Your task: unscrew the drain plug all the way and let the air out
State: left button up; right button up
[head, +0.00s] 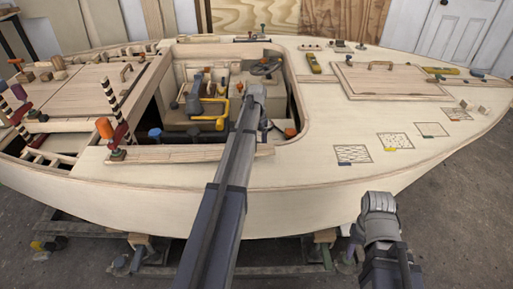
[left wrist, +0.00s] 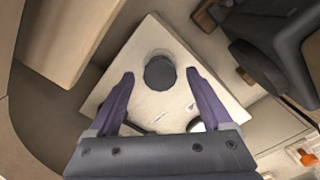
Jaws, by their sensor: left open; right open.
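A dark round plug (left wrist: 160,72), which looks like the drain plug, stands on a pale wooden panel (left wrist: 128,105) in the left wrist view. My left gripper (left wrist: 159,78) is open, with its two purple fingers apart on either side of the plug's near edge. I cannot tell whether they touch it. In the head view my left arm reaches into the cockpit, and its fingers and the plug are hidden there. My right gripper (head: 354,240) is outside the hull at the lower right, pointing down, away from the cockpit. Its fingers are small and hard to make out.
The cockpit rim (head: 300,95) surrounds the left arm. Inside are a yellow pipe (head: 222,118) and dark fittings. A dark bulky part (left wrist: 275,45) crowds the upper right of the left wrist view. The right deck holds a hatch (head: 390,82) and patterned patches (head: 352,155).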

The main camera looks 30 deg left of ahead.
pick_arm(q)
jog(key=shift+f, duration=0.3)
grip_shut()
dwell(0.6)
